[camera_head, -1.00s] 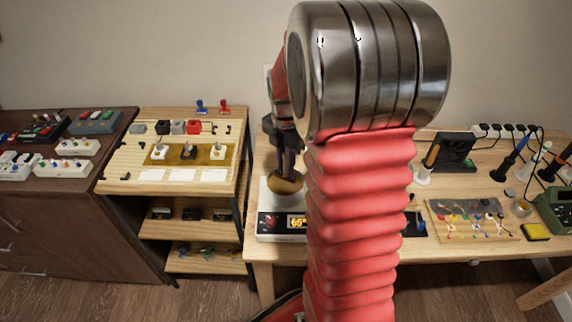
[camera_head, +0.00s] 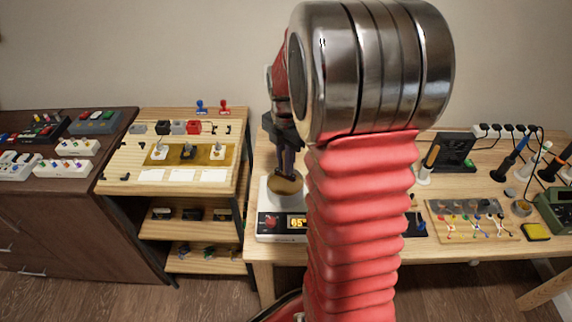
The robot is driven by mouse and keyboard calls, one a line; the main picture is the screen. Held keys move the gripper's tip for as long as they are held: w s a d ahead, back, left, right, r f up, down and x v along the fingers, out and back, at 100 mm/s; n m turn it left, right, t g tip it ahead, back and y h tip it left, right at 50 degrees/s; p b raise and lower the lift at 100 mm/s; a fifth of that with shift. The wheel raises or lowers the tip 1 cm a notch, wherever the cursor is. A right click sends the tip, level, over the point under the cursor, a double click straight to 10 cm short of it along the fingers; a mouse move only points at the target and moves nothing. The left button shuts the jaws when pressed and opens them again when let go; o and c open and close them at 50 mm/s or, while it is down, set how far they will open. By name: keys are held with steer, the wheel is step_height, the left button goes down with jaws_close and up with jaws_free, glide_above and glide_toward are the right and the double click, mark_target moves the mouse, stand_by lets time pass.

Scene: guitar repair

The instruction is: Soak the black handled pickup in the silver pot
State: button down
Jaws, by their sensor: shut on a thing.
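My gripper (camera_head: 287,160) points down over the pot (camera_head: 286,188) at the left end of the right table. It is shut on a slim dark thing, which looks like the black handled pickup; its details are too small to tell. The lower end of what I hold is at or in the pot's brownish content; I cannot tell how deep. The pot stands on a white hot plate (camera_head: 268,225) with a lit display reading about 65. My red arm hides the right side of the hot plate and part of the pot.
A wooden shelf (camera_head: 120,165) at left holds a gold plate (camera_head: 207,159) with several small white and black parts. A dark cabinet (camera_head: 70,225) with pedals stands further left. Right of my arm are soldering irons (camera_head: 513,158), a parts mat (camera_head: 472,220) and a yellow sponge (camera_head: 536,232).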

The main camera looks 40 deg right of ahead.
steer(key=shift+r, duration=1.6)
steer(key=shift+a, duration=0.1)
